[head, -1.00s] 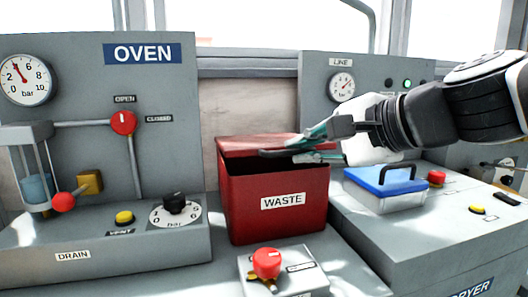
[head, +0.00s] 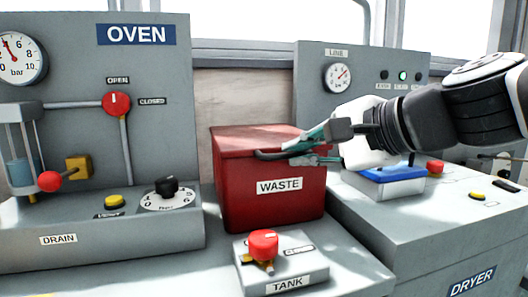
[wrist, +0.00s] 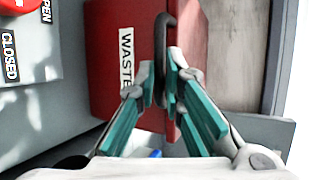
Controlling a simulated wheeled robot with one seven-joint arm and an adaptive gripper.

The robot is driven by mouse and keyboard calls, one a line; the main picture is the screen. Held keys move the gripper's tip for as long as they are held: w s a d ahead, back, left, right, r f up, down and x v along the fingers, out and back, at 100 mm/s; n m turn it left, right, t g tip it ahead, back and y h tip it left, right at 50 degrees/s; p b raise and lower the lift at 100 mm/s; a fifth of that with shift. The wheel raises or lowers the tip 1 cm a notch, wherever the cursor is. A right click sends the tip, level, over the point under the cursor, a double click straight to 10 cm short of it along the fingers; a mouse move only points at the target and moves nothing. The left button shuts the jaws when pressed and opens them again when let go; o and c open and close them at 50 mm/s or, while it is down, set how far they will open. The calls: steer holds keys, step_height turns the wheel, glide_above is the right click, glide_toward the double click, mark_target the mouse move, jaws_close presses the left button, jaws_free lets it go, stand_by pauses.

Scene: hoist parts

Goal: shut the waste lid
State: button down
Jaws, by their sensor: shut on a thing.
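The red waste bin (head: 270,200) stands on the bench with a white WASTE label on its front. Its red lid (head: 245,139) lies down on the bin, with no dark gap visible along the front in the head view. A dark handle (wrist: 160,50) sticks out at the lid's front edge. My gripper (head: 287,152) reaches in from the right, and its teal fingers are closed around the handle. In the wrist view my gripper (wrist: 162,88) has one finger on each side of the handle.
A tank box with a red knob (head: 263,244) stands close in front of the bin. The oven panel (head: 150,75) is to the left. A blue-topped box (head: 390,178) sits on the dryer, right of the bin under my arm.

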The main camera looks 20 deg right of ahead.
steer(key=shift+s+f, duration=0.1)
steer(key=shift+f, duration=0.65)
steer(key=c, duration=1.7)
jaws_free()
steer(key=shift+r, duration=0.2)
steer(key=shift+r, duration=0.1)
steer(key=v, duration=1.1)
steer(key=shift+s+d+r, duration=0.2)
steer(key=shift+s+d, duration=0.05)
steer(key=shift+s, duration=0.05)
